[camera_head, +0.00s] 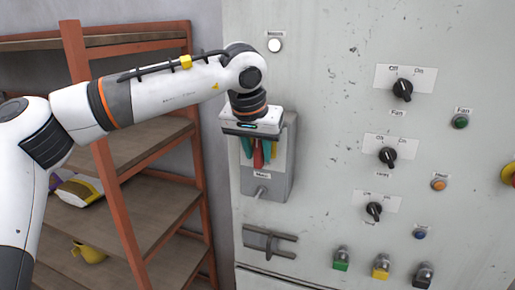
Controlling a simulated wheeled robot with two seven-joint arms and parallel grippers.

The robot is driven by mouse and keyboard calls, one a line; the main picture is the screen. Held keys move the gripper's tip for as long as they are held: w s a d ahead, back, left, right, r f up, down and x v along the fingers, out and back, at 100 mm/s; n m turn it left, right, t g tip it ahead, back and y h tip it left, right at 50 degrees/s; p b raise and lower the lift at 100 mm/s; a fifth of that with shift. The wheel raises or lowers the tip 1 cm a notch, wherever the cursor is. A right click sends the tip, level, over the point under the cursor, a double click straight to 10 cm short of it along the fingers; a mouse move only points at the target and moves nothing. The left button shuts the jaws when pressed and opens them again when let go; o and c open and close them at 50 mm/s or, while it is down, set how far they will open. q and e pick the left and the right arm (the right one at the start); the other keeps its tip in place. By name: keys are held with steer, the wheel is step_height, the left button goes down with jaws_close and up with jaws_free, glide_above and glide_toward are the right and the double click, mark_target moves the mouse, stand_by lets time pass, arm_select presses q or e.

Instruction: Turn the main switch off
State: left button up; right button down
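The main switch is a grey box (283,178) on the cabinet front, with a small label that seems to read "Main". A red handle (258,157) shows at the upper part of the box. My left gripper (259,153) points down in front of it. Its two green fingers stand on either side of the red handle. I cannot tell whether they touch it. The gripper body hides the top of the box and the upper end of the handle. A short metal rod (261,191) sticks out below the label. My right gripper is not in view.
The cabinet panel (325,150) carries three black rotary switches (402,90) and several push buttons to the right. A grey latch (270,242) sits below the box. An orange-framed shelf (103,155) stands at the left, behind my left arm.

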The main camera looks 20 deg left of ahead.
arm_select(q)
jaws_close()
steer(key=h+b, duration=0.2)
steer(key=h, duration=0.1)
steer(key=shift+a+f+n+b, duration=0.1)
steer(key=shift+a+n+b, duration=0.05)
steer(key=shift+n+b, duration=0.25)
steer(key=n+h+b, duration=0.1)
steer(key=h+b, duration=0.3)
steer(key=b, duration=0.1)
steer(key=n+t+h+b, duration=0.1)
steer(key=h+b, duration=0.3)
steer(key=b, duration=0.2)
steer(key=n+h+b, duration=0.1)
steer(key=h+b, duration=0.3)
steer(key=b, duration=0.2)
steer(key=shift+a+f+h, duration=0.25)
steer(key=shift+f+h, duration=0.05)
steer(key=shift+f, duration=0.05)
steer(key=shift+r+n+t+h+b, duration=0.2)
steer(key=shift+n+t+h+b, duration=0.3)
steer(key=shift+b, duration=0.3)
steer(key=shift+r, duration=0.1)
